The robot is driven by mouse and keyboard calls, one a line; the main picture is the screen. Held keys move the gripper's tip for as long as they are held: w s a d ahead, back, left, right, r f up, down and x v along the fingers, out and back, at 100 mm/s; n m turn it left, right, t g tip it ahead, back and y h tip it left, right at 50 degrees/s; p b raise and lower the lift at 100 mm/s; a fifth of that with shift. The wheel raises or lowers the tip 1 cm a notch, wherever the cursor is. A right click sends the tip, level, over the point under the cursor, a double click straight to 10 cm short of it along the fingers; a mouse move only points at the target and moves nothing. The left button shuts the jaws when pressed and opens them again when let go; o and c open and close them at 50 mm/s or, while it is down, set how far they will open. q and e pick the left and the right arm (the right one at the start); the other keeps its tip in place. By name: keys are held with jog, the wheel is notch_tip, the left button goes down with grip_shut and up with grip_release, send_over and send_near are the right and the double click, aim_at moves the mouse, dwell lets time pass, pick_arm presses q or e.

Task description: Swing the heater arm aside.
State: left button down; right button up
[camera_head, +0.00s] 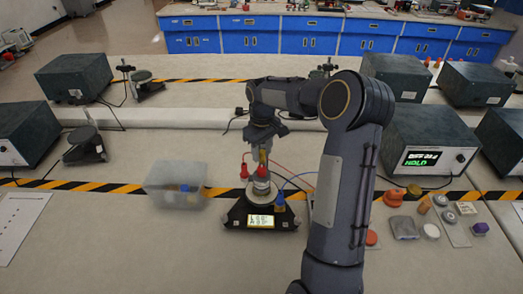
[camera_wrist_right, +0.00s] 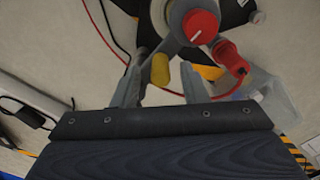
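The heater stand has a dark base with a lit display (camera_head: 261,221) and stands on the bench in the middle of the head view. The heater arm's yellow handle (camera_head: 263,156) shows above its red knob (camera_head: 262,172). In the right wrist view the yellow handle (camera_wrist_right: 161,70) sticks out towards me from the grey arm, under the red knob (camera_wrist_right: 200,27). My right gripper (camera_wrist_right: 166,85) is open, its two fingers on either side of the handle with a gap at each side. My left gripper is not in view.
A translucent bin (camera_head: 175,194) with small items stands left of the stand. Red and blue cables run from the stand to the right. A box with a green display (camera_head: 425,160) and several small parts lie at the right. Striped tape (camera_head: 110,187) crosses the bench.

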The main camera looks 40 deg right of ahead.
jog(key=shift+f, duration=0.4)
grip_shut()
jog(key=shift+w+a+m, duration=0.1)
jog(key=shift+a+m, duration=0.1)
jog(key=shift+m, duration=0.2)
jog(key=w+a+m, duration=0.1)
jog(key=w+m, duration=0.5)
jog(key=m, duration=0.7)
jog(key=shift+w+m, duration=0.2)
jog(key=shift+m, duration=0.2)
dwell(1.0)
jog(key=shift+w+m+p, duration=0.1)
jog(key=shift+m+p, duration=0.2)
